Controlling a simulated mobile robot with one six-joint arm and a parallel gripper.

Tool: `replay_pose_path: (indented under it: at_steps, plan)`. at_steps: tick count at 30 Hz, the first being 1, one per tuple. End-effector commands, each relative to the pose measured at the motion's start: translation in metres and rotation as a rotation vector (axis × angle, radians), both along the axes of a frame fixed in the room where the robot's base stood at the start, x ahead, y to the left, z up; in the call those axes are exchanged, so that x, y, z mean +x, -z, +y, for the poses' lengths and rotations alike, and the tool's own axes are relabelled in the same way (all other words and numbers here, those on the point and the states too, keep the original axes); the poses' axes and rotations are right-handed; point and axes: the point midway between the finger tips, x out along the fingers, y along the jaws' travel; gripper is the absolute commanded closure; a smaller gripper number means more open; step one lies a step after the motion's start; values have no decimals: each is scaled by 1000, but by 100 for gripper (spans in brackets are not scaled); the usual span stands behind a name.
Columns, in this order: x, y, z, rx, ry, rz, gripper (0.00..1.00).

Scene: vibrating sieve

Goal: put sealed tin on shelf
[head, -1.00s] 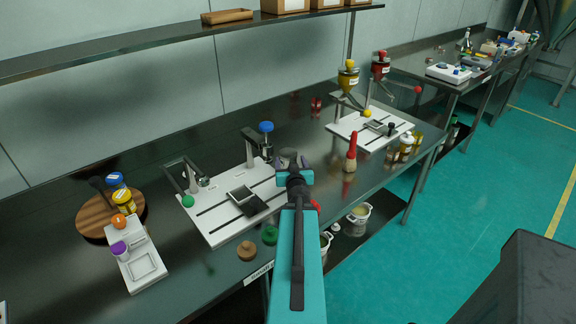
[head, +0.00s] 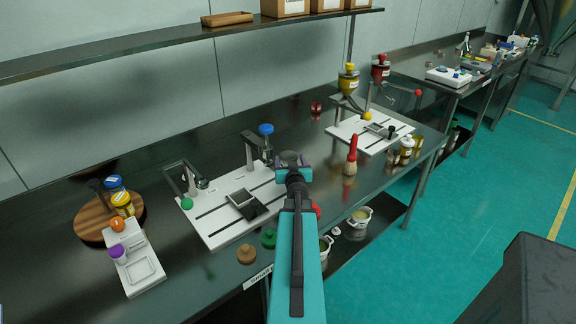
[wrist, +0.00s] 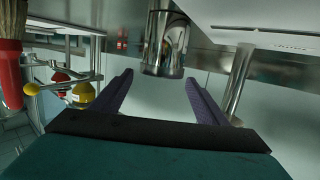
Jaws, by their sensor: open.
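A shiny metal tin (wrist: 165,45) stands just beyond the fingertips in the wrist view, which is upside down. In the head view the tin (head: 289,157) shows at the end of my arm, partly hidden behind my gripper (head: 292,174). My gripper (wrist: 160,88) is open, with its two dark fingers spread on either side of the tin's line. A gap shows between the fingertips and the tin. The long dark shelf (head: 130,43) runs along the wall above the bench, with a wooden tray and several boxes on it.
A white board (head: 215,230) with a clamp and small pan lies left of the tin. A red-handled brush (head: 351,155) stands close on the right. A second white board (head: 345,127) with hoppers is further right. The shelf's left stretch is clear.

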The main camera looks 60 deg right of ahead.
Motion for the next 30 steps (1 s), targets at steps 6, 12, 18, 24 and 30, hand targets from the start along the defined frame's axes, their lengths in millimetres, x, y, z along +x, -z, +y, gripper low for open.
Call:
replay_pose_path:
  at_steps: [6,12,18,24,30]
  plan:
    - [7,4,-8,0,0,0,32]
    - [18,9,-21,-1,-1,0,32]
    - [29,12,-33,-1,-2,0,32]
    - [33,13,-38,0,-1,0,32]
    - [33,13,-38,0,-1,0,32]
